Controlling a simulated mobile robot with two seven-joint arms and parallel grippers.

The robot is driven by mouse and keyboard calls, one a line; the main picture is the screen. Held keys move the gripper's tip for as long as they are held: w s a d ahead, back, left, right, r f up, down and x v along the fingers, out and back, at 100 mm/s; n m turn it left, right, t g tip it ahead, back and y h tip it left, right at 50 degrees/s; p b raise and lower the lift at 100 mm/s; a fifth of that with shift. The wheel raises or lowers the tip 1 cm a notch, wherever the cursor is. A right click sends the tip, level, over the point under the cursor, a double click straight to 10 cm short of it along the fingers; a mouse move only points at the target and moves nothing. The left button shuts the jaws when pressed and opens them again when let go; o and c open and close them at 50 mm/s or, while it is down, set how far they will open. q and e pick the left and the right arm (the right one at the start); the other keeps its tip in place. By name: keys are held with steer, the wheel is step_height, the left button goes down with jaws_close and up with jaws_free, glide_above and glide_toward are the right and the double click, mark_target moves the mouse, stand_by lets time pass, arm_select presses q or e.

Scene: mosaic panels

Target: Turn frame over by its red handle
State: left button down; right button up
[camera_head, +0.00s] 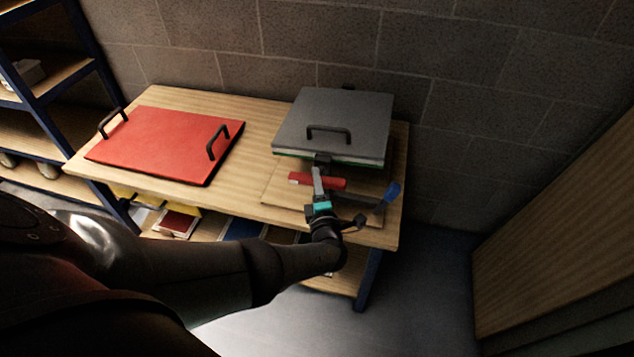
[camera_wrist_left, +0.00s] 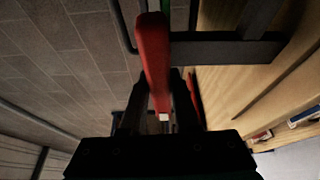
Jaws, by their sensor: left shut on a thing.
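The frame's red handle (camera_head: 332,183) shows at the front of the stack on the right half of the table. My left gripper (camera_head: 318,174) is on it, with the arm coming in from the lower left. In the left wrist view the red handle (camera_wrist_left: 153,50) runs down between the fingers of my left gripper (camera_wrist_left: 158,100), which is shut on it. The frame's dark bar (camera_head: 350,197) runs right to a blue grip (camera_head: 389,193). The rest of the frame is largely hidden by the grey panel and my gripper. My right gripper is out of view.
A grey panel (camera_head: 330,112) with a black handle (camera_head: 329,132) and a green lower edge lies above a wooden board (camera_head: 280,198). A red panel (camera_head: 165,142) with two black handles lies on the table's left. A block wall stands close behind; shelving (camera_head: 40,85) is at left.

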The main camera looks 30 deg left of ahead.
arm_select(q)
steer(key=shift+m, duration=0.5)
stand_by(0.3)
steer(key=c, duration=0.6)
jaws_free()
steer(key=shift+c, duration=0.2)
steer(key=shift+t, duration=0.3)
steer(key=shift+s+d, duration=0.2)
steer(key=shift+s, duration=0.05)
steer(key=p+v, duration=0.4)
steer(key=v, duration=1)
steer(key=shift+s+d, duration=0.2)
steer(key=shift+d, duration=0.05)
